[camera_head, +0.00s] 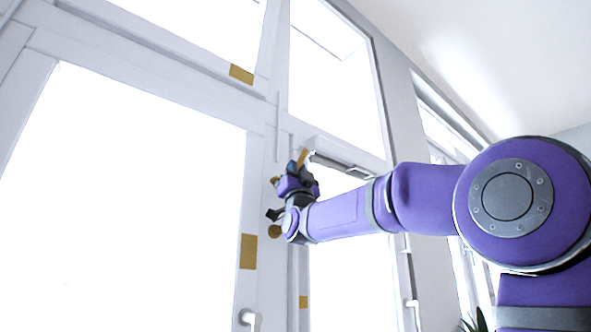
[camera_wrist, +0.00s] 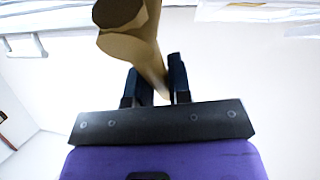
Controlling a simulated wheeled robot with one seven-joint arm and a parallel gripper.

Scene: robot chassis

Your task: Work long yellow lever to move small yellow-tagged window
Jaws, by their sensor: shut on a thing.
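My gripper (camera_head: 298,170) is raised at the window frame in the head view. In the wrist view my gripper (camera_wrist: 157,85) has its two dark fingers shut on the long yellow lever (camera_wrist: 130,47), whose brownish-yellow shaft runs down between them from a thick rounded end. A short piece of the lever (camera_head: 303,157) shows above the fingers in the head view; my wrist hides much of the rest. An upper window (camera_head: 230,81) with a yellow tag on its lower frame is above and left of my gripper. I cannot tell whether it stands ajar.
A large window's frame carries another yellow tag (camera_head: 248,251), and a smaller tag (camera_head: 303,302) sits on the frame to its right. A white handle (camera_head: 249,318) is low on the large window. A grey bar (camera_head: 342,160) juts out right of my gripper.

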